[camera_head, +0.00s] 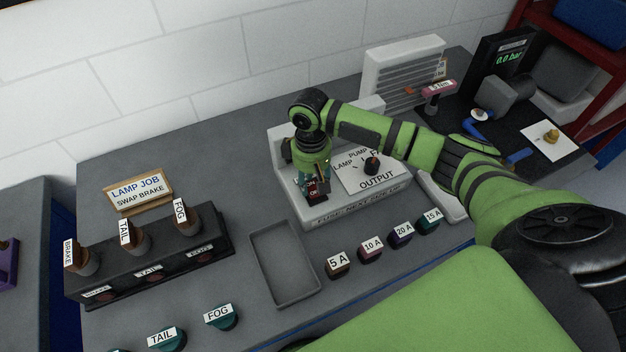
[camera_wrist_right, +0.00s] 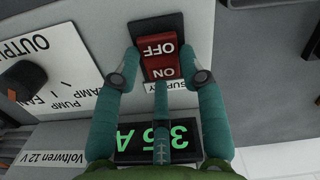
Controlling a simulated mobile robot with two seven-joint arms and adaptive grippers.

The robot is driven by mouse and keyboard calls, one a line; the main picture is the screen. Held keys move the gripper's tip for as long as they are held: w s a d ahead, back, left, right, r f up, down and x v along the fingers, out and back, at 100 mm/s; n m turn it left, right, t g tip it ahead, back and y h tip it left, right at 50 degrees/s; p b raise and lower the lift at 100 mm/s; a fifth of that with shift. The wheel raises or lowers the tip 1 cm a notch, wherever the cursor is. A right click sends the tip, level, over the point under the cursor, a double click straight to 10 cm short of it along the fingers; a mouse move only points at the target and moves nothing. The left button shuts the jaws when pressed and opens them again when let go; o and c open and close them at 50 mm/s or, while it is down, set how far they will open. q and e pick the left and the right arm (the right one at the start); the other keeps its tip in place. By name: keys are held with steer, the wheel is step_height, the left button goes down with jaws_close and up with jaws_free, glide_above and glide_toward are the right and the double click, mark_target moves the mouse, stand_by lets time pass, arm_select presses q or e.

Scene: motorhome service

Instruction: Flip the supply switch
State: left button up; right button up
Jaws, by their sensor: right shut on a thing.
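The supply switch is a red rocker (camera_wrist_right: 158,62) marked OFF and ON, upside down in the right wrist view, in a black frame on the grey supply unit (camera_head: 335,213). My right gripper (camera_wrist_right: 160,76) has teal fingers on both sides of the rocker and a third finger at its ON end. It is shut on the switch. In the head view the right gripper (camera_head: 313,185) is over the left part of the unit, partly covering the switch. Which way the rocker is tilted is hard to tell. My left gripper is not in view.
An output knob (camera_head: 372,166) stands right of the switch. Several labelled fuse pieces, such as the 5 A one (camera_head: 338,265), line the front. An empty grey tray (camera_head: 283,262) and a lamp block (camera_head: 150,262) are to the left. A green display (camera_wrist_right: 158,140) is lit.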

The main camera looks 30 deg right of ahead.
mark_target(311, 186)
steer(key=shift+s+a+f+g, duration=0.15)
steer(key=shift+s+f+g, duration=0.15)
steer(key=shift+s, duration=0.1)
steer(key=o, duration=1.1)
steer(key=shift+r, duration=0.25)
steer(key=shift+w+r, duration=0.15)
steer(key=shift+r, duration=0.2)
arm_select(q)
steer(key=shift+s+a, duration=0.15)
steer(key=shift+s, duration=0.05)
arm_select(e)
steer(key=r, duration=1.1)
steer(key=shift+w+r, duration=0.1)
steer(key=shift+w, duration=0.25)
steer(key=shift+s, duration=0.1)
